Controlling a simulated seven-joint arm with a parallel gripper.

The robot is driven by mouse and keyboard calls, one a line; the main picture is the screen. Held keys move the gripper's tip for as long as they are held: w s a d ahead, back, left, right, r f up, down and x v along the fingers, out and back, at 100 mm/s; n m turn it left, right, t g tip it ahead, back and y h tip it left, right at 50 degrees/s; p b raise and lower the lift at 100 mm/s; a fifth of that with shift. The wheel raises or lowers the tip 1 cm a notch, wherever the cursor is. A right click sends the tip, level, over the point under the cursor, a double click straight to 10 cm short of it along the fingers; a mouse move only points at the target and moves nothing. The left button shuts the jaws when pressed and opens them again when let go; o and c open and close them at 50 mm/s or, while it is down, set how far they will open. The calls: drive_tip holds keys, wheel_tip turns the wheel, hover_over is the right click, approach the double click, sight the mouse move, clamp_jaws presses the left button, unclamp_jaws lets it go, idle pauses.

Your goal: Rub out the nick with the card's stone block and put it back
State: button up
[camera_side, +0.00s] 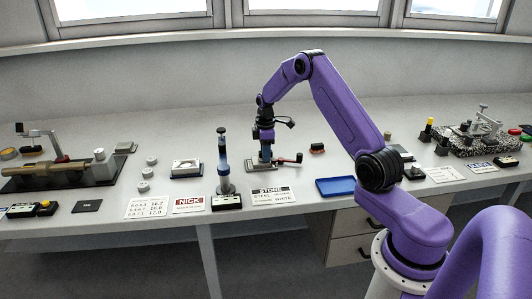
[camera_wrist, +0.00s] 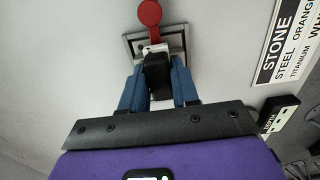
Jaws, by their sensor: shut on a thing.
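My gripper (camera_side: 264,146) points down over a small metal fixture (camera_side: 257,167) with a red-ended lever (camera_side: 298,158). In the wrist view, the blue fingers of my gripper (camera_wrist: 159,84) are shut on a dark block (camera_wrist: 157,72), with a pale part showing at its far end. The block is over the fixture (camera_wrist: 132,42), whose red lever (camera_wrist: 149,14) extends away. I cannot tell whether the block touches the surface below. The nick is not visible. The STONE card (camera_side: 272,196) lies in front; it lists steel as orange and titanium as white.
A dark-blue upright instrument (camera_side: 223,165) stands close left of the fixture. The NICK card (camera_side: 188,204) lies front left. A fixture with a tan shaft (camera_side: 50,170) occupies the far left.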

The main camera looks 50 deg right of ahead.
sight(255, 160)
drive_tip(key=shift+w+a, duration=0.65)
drive_tip(key=shift+a, duration=0.05)
drive_tip(key=shift+w+a, duration=0.1)
drive_tip(key=shift+w+a, duration=0.65)
drive_tip(key=shift+s+d, duration=0.85)
drive_tip(key=shift+d, duration=0.05)
drive_tip(key=shift+s+d, duration=0.7)
drive_tip(key=shift+s, duration=0.05)
